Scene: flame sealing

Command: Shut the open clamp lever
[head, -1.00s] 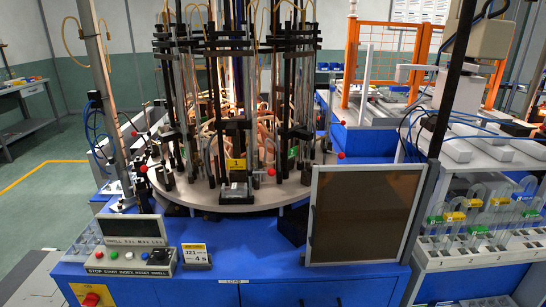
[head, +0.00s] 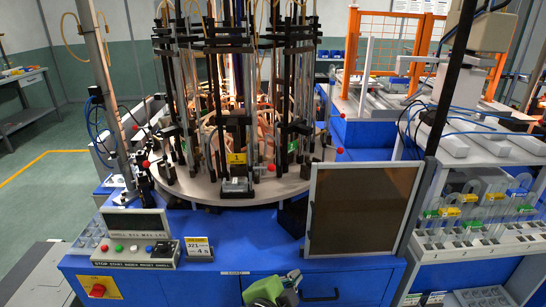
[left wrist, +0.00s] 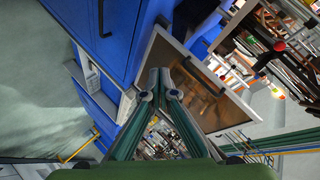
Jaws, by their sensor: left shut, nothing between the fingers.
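The round turntable (head: 300,187) carries several clamp stations. Levers with red ball knobs stand around it. One knob (head: 271,168) is beside the front station marked with a yellow label (head: 236,158). Other knobs are at the left edge (head: 146,163) and the right side (head: 339,151). I cannot tell for sure which lever is open. My left gripper (head: 291,279) is low at the bottom of the head view, in front of the blue cabinet and well short of the levers. In the left wrist view its fingers (left wrist: 160,86) are shut and empty; a red knob (left wrist: 279,45) shows beyond, upper right.
A dark framed panel (head: 362,208) stands on the blue cabinet, right of the front station. A button box (head: 136,253) and a small yellow-white sign (head: 198,248) sit at the front left. A dark upright post (head: 447,90) is at right. A rack of glassware (head: 470,215) stands beyond it.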

